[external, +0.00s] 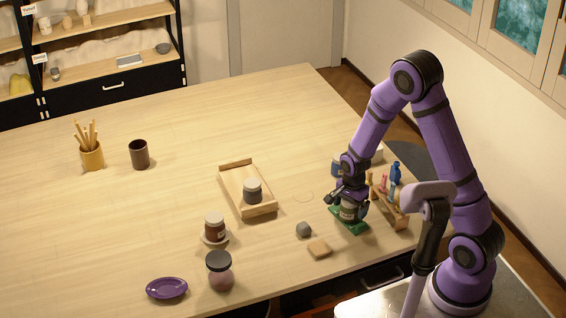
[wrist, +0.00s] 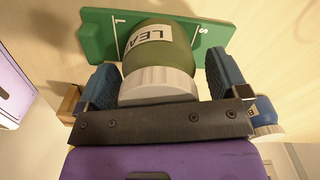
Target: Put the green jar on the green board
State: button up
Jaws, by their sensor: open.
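The green jar (wrist: 160,55) has a pale lid (wrist: 158,84) and a white label with dark letters, partly cut off. In the external view the green jar (external: 348,211) appears upright on the green board (external: 352,229), near the table's right front edge. The wrist view shows the green board (wrist: 95,35) beyond the jar's base, with white marks and the letters L and S. My gripper (external: 347,198) is open around the jar, one finger on each side. In the wrist view my gripper (wrist: 160,72) shows a gap at the left finger; contact on the right is unclear.
A wooden rack (external: 397,215) with coloured tools stands close right of the board, and a blue jar (external: 336,168) behind it. A grey lump (external: 303,229) and a tan block (external: 319,249) lie to the left. A wooden tray (external: 233,180) holds a dark jar.

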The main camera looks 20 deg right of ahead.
notch_tip(320, 180, up, 12)
jog(key=shift+r, duration=0.25)
jog(key=s+d+r+n+t, duration=0.1)
jog(key=s+d+r+n, duration=0.25)
jog(key=s+r, duration=0.2)
jog(key=s+d+r+n+t, duration=0.1)
jog(key=s+d+r+n, duration=0.1)
jog(key=s+d+r, duration=0.35)
jog(key=s+d+r+n+t, duration=0.2)
jog(key=s+r+n, duration=0.1)
jog(key=r, duration=0.5)
jog(key=s+d+r+n, duration=0.1)
jog(key=s+n, duration=0.1)
jog(key=s, duration=0.2)
jog(key=s+d+r+n+t, duration=0.1)
jog(key=s+d+n, duration=0.1)
jog(key=s, duration=0.3)
jog(key=shift+s+r, duration=0.2)
jog(key=shift+r, duration=0.1)
